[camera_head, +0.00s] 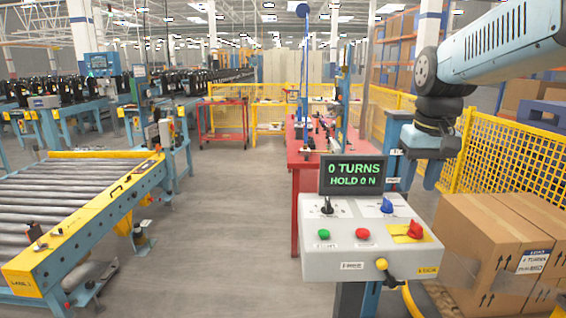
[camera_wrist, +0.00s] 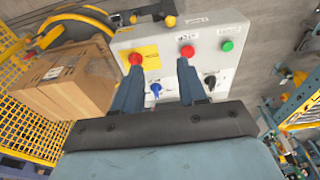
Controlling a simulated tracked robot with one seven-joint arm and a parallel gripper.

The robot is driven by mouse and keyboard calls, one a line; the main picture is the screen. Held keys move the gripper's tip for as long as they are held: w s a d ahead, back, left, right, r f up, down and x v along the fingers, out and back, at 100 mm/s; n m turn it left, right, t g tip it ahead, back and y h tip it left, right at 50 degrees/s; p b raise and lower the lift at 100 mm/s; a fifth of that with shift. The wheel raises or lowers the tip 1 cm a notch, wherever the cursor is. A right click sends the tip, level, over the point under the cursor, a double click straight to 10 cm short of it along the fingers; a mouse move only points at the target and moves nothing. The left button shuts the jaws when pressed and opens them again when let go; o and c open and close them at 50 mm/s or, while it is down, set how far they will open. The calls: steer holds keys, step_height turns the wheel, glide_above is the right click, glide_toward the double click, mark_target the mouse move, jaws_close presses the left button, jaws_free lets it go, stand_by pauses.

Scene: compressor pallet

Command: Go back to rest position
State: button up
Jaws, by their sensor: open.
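My gripper (camera_head: 432,184) hangs pointing down at the right, beside the display and above the back right of the grey control box (camera_head: 318,262). In the wrist view my gripper (camera_wrist: 160,68) is open, its two fingers apart with nothing between them. The box carries a black selector (camera_head: 327,206), a blue selector (camera_head: 386,205), a green button (camera_head: 323,234), a red button (camera_head: 362,233) and a red switch (camera_head: 415,229) on a yellow plate. A yellow-knobbed lever (camera_head: 382,264) is on its front. The display (camera_head: 352,175) reads "0 TURNS" and "HOLD 0 N".
Cardboard boxes (camera_head: 490,245) stand close at the right of the control box. A yellow mesh fence (camera_head: 505,165) runs behind them. A red workbench (camera_head: 303,150) stands behind the display. A roller conveyor (camera_head: 75,195) is at the left. The grey floor (camera_head: 222,220) between is clear.

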steer(key=s+a+f+t, duration=0.3)
steer(key=s, duration=0.7)
steer(key=shift+a+t, duration=0.3)
steer(key=shift+t, duration=0.1)
